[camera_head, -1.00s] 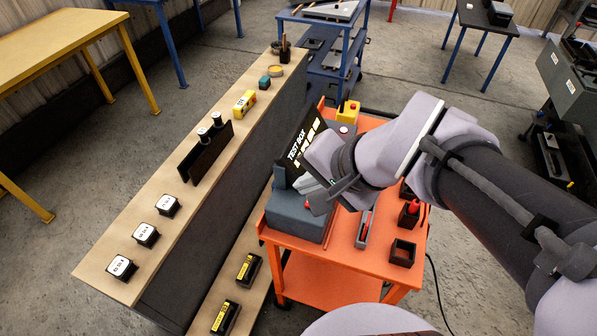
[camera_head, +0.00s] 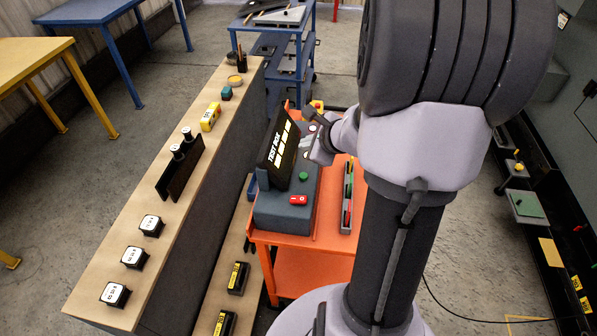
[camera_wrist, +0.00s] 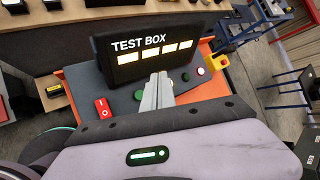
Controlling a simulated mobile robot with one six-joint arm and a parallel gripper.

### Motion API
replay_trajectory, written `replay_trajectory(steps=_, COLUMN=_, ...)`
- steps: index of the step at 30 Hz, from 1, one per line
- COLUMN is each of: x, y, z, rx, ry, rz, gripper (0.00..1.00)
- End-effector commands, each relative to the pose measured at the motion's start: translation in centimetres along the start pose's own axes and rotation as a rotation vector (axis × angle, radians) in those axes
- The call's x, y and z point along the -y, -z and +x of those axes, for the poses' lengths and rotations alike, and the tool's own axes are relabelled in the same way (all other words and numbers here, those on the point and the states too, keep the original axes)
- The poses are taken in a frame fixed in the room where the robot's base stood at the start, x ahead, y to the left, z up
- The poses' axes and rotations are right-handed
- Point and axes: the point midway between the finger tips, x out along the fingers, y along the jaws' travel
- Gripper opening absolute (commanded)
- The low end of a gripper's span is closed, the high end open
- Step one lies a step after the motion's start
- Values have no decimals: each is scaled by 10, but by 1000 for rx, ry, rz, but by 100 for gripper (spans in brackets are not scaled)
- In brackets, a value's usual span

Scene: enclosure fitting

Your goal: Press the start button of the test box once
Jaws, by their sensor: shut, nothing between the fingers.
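The test box (camera_head: 272,212) is a grey case with an upright black screen (camera_head: 276,152) lettered TEST BOX above several lit bars. A green round button (camera_head: 303,176) and a red rocker switch (camera_head: 298,200) are on its top face. In the wrist view the green button (camera_wrist: 139,95) lies just left of my fingers and is partly hidden; the red switch (camera_wrist: 102,108) is further left. My gripper (camera_wrist: 159,76) is shut and empty, above the box in front of the screen. A small green spot (camera_wrist: 185,76) and a pale round button (camera_wrist: 200,71) are right of it.
The box stands on an orange cart (camera_head: 325,225). A yellow box with a red knob (camera_wrist: 215,60) is at the cart's far end. A narrow tray (camera_head: 347,195) lies beside the test box. A wooden bench (camera_head: 185,215) with several parts runs along the left.

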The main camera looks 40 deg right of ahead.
Motion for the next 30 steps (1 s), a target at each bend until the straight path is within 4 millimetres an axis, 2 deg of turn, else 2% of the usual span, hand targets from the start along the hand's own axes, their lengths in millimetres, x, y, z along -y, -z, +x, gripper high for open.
replay_trajectory(steps=8, x=-11, y=10, z=14, rx=1, ry=-2, rz=-2, gripper=0)
replay_trajectory(steps=21, x=-43, y=42, z=58, rx=2, ry=-1, rz=-2, gripper=0)
replay_trajectory(steps=30, x=-45, y=44, z=61, rx=1, ry=-1, rz=-2, gripper=0)
